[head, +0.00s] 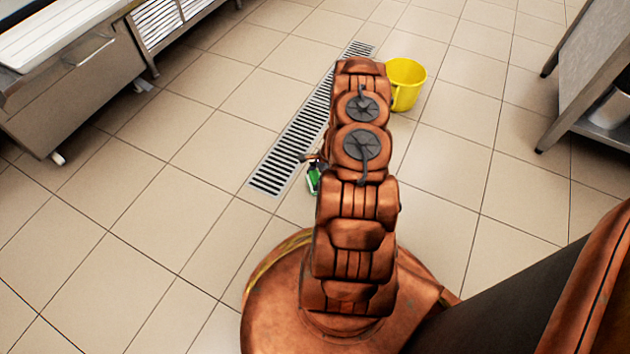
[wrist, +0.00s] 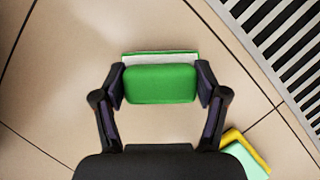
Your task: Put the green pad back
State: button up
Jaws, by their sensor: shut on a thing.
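The green pad (wrist: 160,84) is between the two fingertips of my gripper (wrist: 160,86) in the wrist view, with a finger pressed on each short side. A pale strip shows along its far edge. In the head view a bit of the green pad (head: 314,179) shows left of my arm, with part of my gripper (head: 312,158) beside it. Most of the gripper is hidden behind the arm there. How high the pad is above the floor I cannot tell.
A yellow and light green piece (wrist: 245,155) lies at the lower right of the wrist view. A floor drain grate (head: 275,175) runs beside the gripper. A yellow bucket (head: 406,84) stands beyond my arm. Steel units stand left and right; the tiled floor at left is clear.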

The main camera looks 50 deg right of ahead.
jog(key=shift+f, duration=0.5)
jog(key=shift+r, duration=0.15)
jog(key=o, duration=1.1)
